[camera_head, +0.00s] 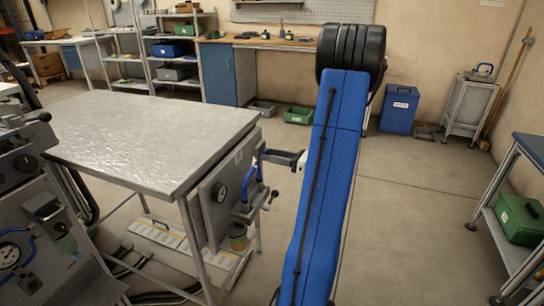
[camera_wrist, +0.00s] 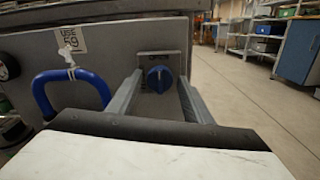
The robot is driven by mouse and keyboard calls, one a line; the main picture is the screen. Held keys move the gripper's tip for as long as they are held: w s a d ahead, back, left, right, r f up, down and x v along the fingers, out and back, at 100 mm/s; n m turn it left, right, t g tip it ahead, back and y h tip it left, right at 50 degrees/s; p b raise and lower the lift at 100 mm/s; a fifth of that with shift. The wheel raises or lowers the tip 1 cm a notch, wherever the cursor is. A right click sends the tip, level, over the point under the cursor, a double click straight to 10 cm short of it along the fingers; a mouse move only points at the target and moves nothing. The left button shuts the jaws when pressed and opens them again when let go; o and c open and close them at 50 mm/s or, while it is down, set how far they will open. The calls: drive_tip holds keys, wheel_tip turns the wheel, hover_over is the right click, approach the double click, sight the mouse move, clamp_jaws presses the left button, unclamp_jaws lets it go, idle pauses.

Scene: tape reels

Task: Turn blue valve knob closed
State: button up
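The blue valve knob (camera_wrist: 159,78) sits on a small dark plate lettered "OPEN" on the grey panel (camera_wrist: 108,55) in the wrist view. My gripper (camera_wrist: 160,92) is open, its two fingers reaching forward on the left and right of the knob. I see gaps between the knob and both fingers; whether the tips are level with the knob is hard to tell. In the head view my gripper (camera_head: 272,156) is at the right side of the panel (camera_head: 216,187), and I cannot make out the knob there.
The metal table (camera_head: 145,135) stands behind and left of the panel. Open floor (camera_head: 410,230) lies to the right.

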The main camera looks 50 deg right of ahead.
drive_tip(key=c, duration=0.7)
drive_tip(key=shift+c, duration=0.2)
drive_tip(key=shift+n, duration=0.3)
drive_tip(key=n, duration=1.7)
drive_tip(key=shift+n, duration=0.3)
